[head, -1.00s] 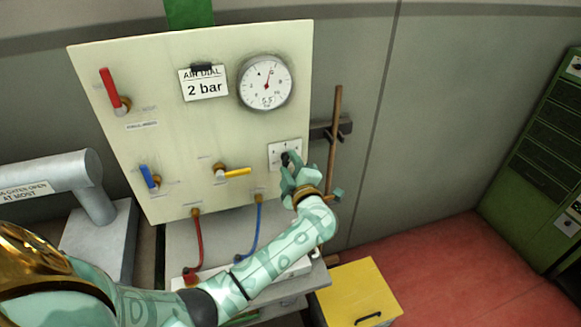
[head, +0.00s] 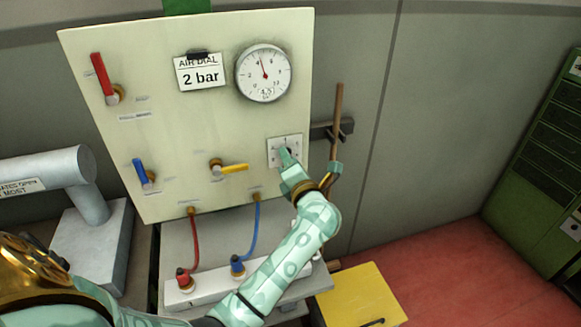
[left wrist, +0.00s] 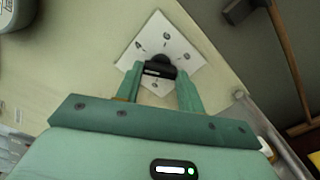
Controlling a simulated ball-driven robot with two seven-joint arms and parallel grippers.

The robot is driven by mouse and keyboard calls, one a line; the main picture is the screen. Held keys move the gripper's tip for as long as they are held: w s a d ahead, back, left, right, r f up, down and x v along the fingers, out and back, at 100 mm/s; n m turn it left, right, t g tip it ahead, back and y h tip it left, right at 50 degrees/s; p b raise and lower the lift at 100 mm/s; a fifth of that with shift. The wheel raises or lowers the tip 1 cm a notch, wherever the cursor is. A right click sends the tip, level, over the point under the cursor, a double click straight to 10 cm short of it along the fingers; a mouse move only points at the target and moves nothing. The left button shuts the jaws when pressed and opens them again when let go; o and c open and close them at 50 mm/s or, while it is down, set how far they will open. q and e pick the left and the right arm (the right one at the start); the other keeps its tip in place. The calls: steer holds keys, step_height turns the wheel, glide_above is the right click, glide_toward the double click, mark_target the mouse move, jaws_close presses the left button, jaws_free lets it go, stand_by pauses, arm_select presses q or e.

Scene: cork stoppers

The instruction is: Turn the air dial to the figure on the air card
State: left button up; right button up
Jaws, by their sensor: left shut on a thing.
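The air card (head: 200,73), reading "AIR DIAL 2 bar", is clipped to the cream panel (head: 180,125). A round white gauge (head: 263,73) is right of it; its red needle points up and slightly left, and its small readout looks like 4.5. The air dial is a black knob on a white square plate (head: 294,140) below the gauge. My left gripper (head: 287,157) covers most of the knob in the head view. In the left wrist view, the black knob (left wrist: 160,68) sits between the fingers of my left gripper (left wrist: 160,77), which is shut on it. My right gripper is out of view.
Red (head: 103,75), blue (head: 140,171) and yellow (head: 235,169) levers are on the panel. Red and blue hoses hang below. A wooden stick (head: 336,115) stands in a bracket right of the dial. A yellow box (head: 362,295) is at lower right.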

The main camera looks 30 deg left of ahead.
arm_select(q)
steer(key=n+b, duration=0.1)
steer(key=n, duration=0.1)
steer(key=n+b, duration=0.1)
steer(key=n, duration=0.1)
steer(key=n+b, duration=0.1)
steer(key=shift+d+f+n+b, duration=0.1)
steer(key=shift+f+n+b, duration=0.2)
steer(key=shift+n+b, duration=0.1)
stand_by(0.4)
steer(key=o, duration=1)
steer(key=shift+c, duration=0.2)
steer(key=shift+o, duration=0.2)
steer(key=shift+r, duration=0.15)
